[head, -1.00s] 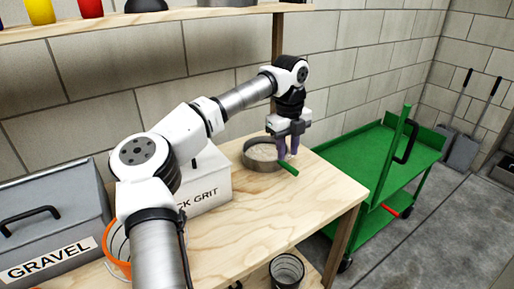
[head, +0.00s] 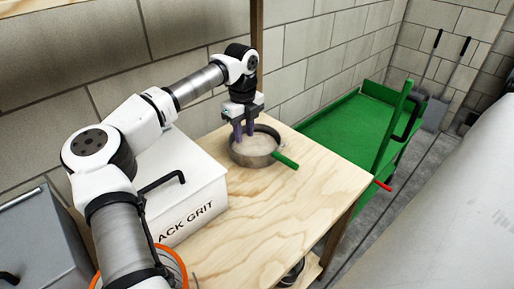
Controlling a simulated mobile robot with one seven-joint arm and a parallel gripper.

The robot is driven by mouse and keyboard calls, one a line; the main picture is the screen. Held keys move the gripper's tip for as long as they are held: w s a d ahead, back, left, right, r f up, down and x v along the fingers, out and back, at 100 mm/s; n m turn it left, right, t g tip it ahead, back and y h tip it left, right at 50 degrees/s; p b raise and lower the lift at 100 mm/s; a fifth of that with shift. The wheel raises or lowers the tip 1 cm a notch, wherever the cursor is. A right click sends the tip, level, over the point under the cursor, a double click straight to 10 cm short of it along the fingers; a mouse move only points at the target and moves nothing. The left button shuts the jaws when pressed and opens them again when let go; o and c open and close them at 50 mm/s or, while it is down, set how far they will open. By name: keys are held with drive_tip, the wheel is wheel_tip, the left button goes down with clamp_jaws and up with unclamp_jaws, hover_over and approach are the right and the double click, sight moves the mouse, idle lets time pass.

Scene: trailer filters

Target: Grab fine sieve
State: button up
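A round metal sieve (head: 252,161) with a pale mesh or fill and a green handle (head: 285,160) rests on the wooden workbench. Its handle points to the lower right. I cannot tell the mesh size. My gripper (head: 244,137) points down at the left and far part of the sieve, away from the handle. Its two purple fingers are apart with a small gap, and nothing shows held between them. The fingertips overlap the pan's far rim in the view; whether they touch it I cannot tell.
The bench top (head: 265,225) is clear in front. A green cart (head: 345,130) stands right of the bench. A large pale surface (head: 455,200) fills the right side.

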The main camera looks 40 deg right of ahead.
sight(244, 151)
drive_tip(key=shift+w+f+p, duration=0.15)
drive_tip(key=shift+f+p, duration=0.45)
drive_tip(key=shift+f, duration=3.35)
drive_tip(key=shift+f, duration=0.2)
drive_tip(key=shift+c, duration=0.4)
clamp_jaws()
